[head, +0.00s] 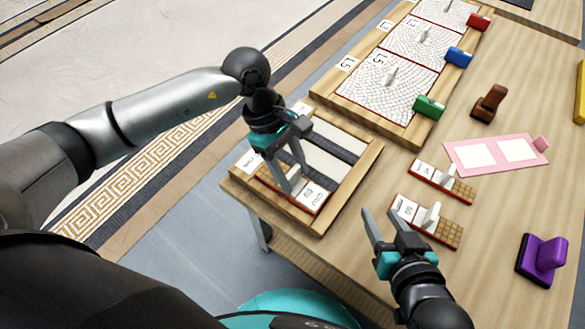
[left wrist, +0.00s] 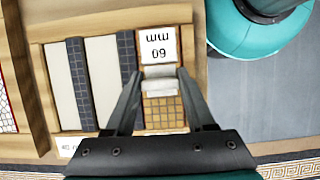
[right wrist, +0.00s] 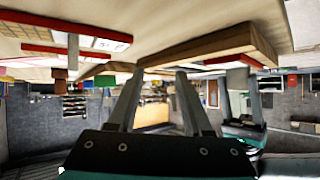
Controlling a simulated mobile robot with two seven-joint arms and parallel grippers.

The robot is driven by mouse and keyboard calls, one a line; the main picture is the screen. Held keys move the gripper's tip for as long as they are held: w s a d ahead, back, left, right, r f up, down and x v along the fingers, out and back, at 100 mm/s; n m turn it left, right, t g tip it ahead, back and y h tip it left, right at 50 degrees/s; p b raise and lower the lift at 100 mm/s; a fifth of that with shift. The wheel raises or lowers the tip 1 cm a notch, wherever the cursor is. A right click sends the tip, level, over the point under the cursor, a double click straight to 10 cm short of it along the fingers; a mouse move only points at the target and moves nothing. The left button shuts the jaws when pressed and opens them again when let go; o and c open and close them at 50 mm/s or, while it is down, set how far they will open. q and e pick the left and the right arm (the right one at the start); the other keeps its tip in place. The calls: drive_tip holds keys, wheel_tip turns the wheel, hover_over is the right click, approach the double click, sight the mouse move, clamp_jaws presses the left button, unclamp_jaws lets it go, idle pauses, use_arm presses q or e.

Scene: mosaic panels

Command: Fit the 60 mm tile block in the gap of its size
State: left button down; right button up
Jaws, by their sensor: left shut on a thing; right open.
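The 60 mm tile block (head: 311,196) has a white label, brown tiles, a red edge and an upright grip. My left gripper (head: 293,182) is shut on that grip. The block is over the nearest gap of the wooden frame (head: 358,172); I cannot tell whether it is fully seated. In the left wrist view, the block (left wrist: 163,113) lies between a dark strip and the frame's end rail, its label reading 60 mm. Two pale gaps (left wrist: 103,75) lie beyond it. My right gripper (head: 386,220) is open and empty over the table's front edge.
Two similar tile blocks (head: 452,185) (head: 440,231) lie right of the frame. Finished-looking mosaic panels (head: 386,86) with green, blue and red blocks lie behind.

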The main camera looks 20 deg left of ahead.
use_arm(q)
drive_tip(key=shift+f, duration=0.15)
use_arm(e)
drive_tip(key=shift+f, duration=0.15)
use_arm(q)
drive_tip(key=shift+c, duration=0.9)
unclamp_jaws()
drive_tip(key=p+v, duration=0.6)
drive_tip(key=v, duration=0.9)
drive_tip(key=shift+r, duration=0.2)
use_arm(e)
wheel_tip(320, 180, up, 6)
drive_tip(key=shift+r, duration=0.25)
